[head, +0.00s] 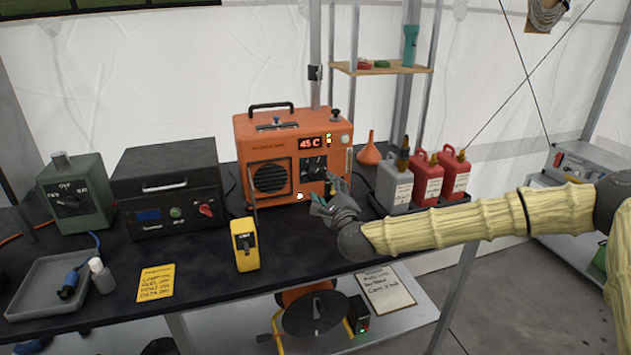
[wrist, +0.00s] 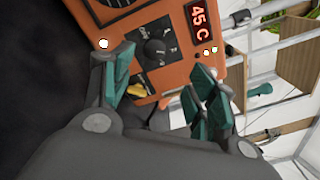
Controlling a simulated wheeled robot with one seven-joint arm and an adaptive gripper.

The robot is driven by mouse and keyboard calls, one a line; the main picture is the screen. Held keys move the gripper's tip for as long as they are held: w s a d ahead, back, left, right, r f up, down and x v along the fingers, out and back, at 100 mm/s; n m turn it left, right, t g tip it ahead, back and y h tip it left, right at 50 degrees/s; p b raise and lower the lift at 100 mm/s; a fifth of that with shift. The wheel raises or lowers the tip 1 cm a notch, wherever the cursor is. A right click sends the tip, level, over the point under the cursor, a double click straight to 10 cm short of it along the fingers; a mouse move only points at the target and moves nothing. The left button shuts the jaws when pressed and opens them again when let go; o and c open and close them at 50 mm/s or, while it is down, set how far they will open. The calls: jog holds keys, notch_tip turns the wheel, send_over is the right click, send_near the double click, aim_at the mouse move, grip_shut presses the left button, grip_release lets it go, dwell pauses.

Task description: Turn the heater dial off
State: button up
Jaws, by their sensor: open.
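The orange heater (head: 243,150) stands upright on the dark table, its red display reading 45 C. Its black dial (head: 314,167) sits on a dark panel below the display. The dial (wrist: 154,52) also shows in the wrist view, between and beyond my fingertips; its pointer setting is too small to read. My gripper (head: 326,193) is open in front of the heater's lower right front, apart from the dial in the head view. In the wrist view, the teal finger pads of my gripper (wrist: 163,65) are spread, with nothing held between them.
A dark box with a red knob (head: 168,190) and a green unit (head: 75,195) stand left. A yellow meter (head: 245,244) stands in front of the heater. Grey (head: 394,186) and red jugs (head: 427,178) and an orange funnel (head: 369,150) stand right, near my arm.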

aim_at(315, 173)
jog(key=x, duration=0.3)
jog(key=p+x, duration=0.1)
jog(key=x, duration=0.3)
jog(key=f+x, duration=0.1)
jog(key=x, duration=0.3)
jog(key=shift+w+a, duration=0.15)
jog(key=shift+w, duration=0.1)
jog(key=c, duration=1.1)
jog(key=shift+o, duration=0.3)
